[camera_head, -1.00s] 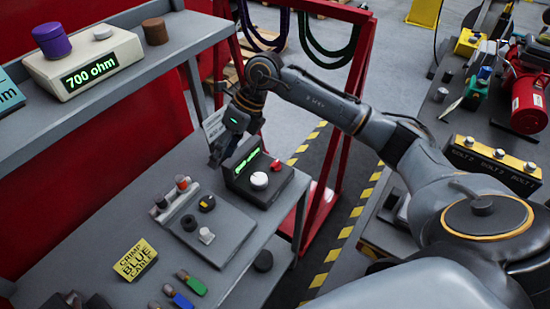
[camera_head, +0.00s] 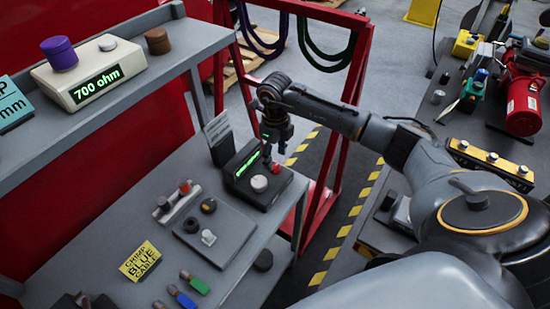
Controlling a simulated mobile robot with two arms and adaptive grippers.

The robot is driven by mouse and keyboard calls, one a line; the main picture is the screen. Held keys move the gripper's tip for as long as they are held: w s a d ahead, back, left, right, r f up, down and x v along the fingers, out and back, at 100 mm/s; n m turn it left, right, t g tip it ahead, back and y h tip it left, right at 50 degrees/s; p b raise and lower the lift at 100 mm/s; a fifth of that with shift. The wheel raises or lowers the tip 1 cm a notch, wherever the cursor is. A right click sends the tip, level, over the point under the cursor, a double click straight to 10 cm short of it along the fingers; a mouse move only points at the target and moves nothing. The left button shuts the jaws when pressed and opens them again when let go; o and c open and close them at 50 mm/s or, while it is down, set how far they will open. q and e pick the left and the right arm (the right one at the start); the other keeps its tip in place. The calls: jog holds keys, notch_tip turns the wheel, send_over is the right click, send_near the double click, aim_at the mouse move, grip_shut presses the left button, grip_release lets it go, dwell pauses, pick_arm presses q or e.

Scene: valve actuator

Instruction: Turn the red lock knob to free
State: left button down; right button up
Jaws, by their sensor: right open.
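The small red lock knob (camera_head: 276,168) sits on top of the dark valve actuator box (camera_head: 245,192), near its right rear side. A larger white knob (camera_head: 259,183) is just in front of it. The box has a green lit display (camera_head: 247,163) along its left side. My right gripper (camera_head: 281,151) is open, points down and hangs just above the red knob, with no contact that I can make out. My left gripper is not in view.
A grey panel with several knobs (camera_head: 222,228) lies left of the box. A shelf at upper left bears the 700 ohm meter (camera_head: 88,75). A red frame (camera_head: 338,150) rises behind my gripper.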

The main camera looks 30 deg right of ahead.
aim_at(275, 166)
jog(key=shift+f+p, duration=0.3)
jog(key=shift+f, duration=1.4)
